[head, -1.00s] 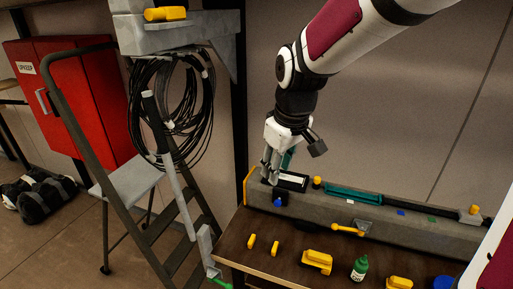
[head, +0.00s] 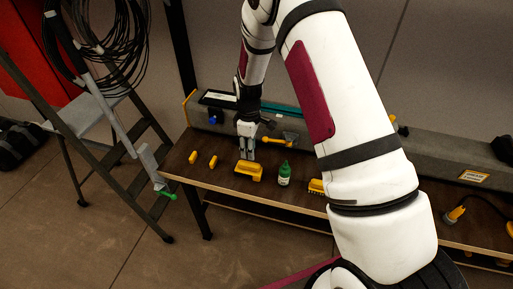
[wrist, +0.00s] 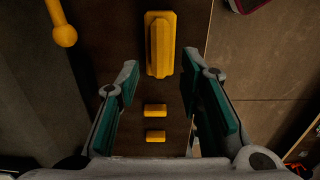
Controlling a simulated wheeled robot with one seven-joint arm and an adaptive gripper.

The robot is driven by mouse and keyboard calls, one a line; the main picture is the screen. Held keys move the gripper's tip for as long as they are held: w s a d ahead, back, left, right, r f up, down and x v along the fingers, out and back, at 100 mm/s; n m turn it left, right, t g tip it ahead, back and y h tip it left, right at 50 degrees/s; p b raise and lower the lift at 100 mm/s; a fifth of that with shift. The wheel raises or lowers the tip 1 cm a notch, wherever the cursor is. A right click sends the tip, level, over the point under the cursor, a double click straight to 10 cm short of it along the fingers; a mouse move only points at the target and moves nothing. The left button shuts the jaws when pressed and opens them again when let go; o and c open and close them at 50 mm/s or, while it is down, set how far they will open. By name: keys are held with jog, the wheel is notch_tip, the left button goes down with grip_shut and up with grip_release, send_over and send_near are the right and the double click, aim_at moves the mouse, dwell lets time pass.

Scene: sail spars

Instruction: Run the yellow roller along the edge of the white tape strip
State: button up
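A yellow block with a raised handle (head: 249,171) lies on the brown bench near its front edge; it also shows in the wrist view (wrist: 160,45). A yellow-handled tool (head: 276,140) with a grey end lies at the long grey beam; its rounded knob end (wrist: 65,36) shows in the wrist view. I cannot tell for sure which of these is the roller. The white tape strip (head: 217,97) is on a dark piece on the beam's left end. My gripper (head: 247,157) is open and empty, pointing down over the yellow block, whose lower end appears between its fingertips (wrist: 160,68).
Two small yellow pieces (head: 193,157) (head: 213,161) lie left of the block. A green bottle (head: 284,174) stands close to its right, and a yellow brush (head: 316,186) is partly hidden behind my arm. A stepladder (head: 112,130) stands left of the bench.

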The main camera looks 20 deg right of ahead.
aim_at(250, 163)
notch_tip(250, 163, down, 7)
jog(key=shift+f+b, duration=0.2)
jog(key=shift+b, duration=0.65)
jog(key=shift+f, duration=0.25)
jog(key=shift+c, duration=0.9)
jog(key=shift+r, duration=0.1)
grip_shut()
jog(key=shift+c, duration=1.6)
grip_release()
grip_shut()
jog(key=shift+r, duration=0.15)
jog(key=shift+r+p, duration=0.6)
jog(key=shift+r, duration=1.8)
